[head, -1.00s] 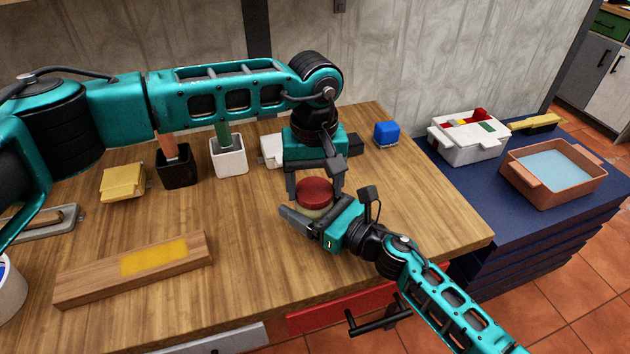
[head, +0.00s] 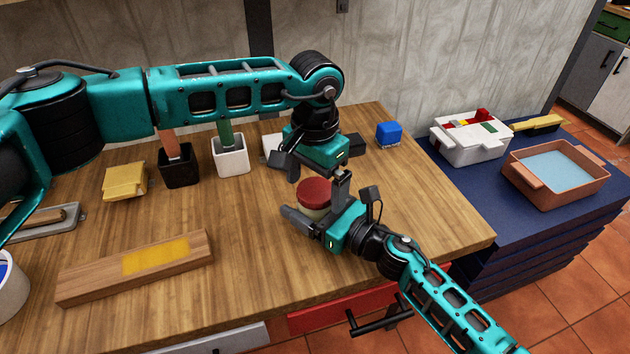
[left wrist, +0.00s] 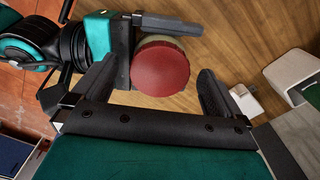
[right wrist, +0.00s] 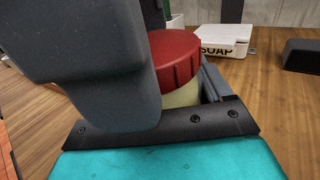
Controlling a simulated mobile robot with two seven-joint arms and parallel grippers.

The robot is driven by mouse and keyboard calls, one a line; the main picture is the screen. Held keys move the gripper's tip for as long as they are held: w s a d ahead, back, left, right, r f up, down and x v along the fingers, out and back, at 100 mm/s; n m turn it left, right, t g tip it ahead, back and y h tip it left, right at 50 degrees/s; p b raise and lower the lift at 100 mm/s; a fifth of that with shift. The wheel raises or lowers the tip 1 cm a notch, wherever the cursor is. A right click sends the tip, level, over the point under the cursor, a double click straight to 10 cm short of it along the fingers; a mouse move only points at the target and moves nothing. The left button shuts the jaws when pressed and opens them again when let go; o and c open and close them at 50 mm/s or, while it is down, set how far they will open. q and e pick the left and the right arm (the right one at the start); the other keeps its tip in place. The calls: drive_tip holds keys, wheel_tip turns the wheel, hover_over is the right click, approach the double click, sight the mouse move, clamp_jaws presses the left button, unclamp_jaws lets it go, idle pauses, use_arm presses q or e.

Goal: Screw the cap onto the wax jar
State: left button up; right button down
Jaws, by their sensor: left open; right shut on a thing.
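The wax jar (head: 312,212) has a pale yellowish body and stands upright on the wooden worktop. The red cap (head: 314,191) sits on top of the jar; in the right wrist view the cap (right wrist: 176,55) covers the top of the jar body (right wrist: 182,95). My right gripper (head: 312,220) is shut around the jar body, below the cap. My left gripper (head: 318,176) is open just above the cap, with its fingers apart on either side; the left wrist view shows the cap (left wrist: 160,68) between them. Whether the fingers touch the cap I cannot tell.
A wooden board with a yellow patch (head: 140,266) lies at front left. Black (head: 178,170) and white (head: 230,157) holders stand behind it.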

use_arm(q)
wheel_tip(320, 180, up, 12)
idle(0.6)
use_arm(e)
unclamp_jaws()
drive_tip(key=shift+s+d, duration=0.1)
use_arm(q)
drive_tip(key=shift+f, duration=0.3)
use_arm(e)
drive_tip(key=v, duration=1.2)
drive_tip(key=shift+s+d, duration=0.2)
drive_tip(key=shift+d, duration=0.1)
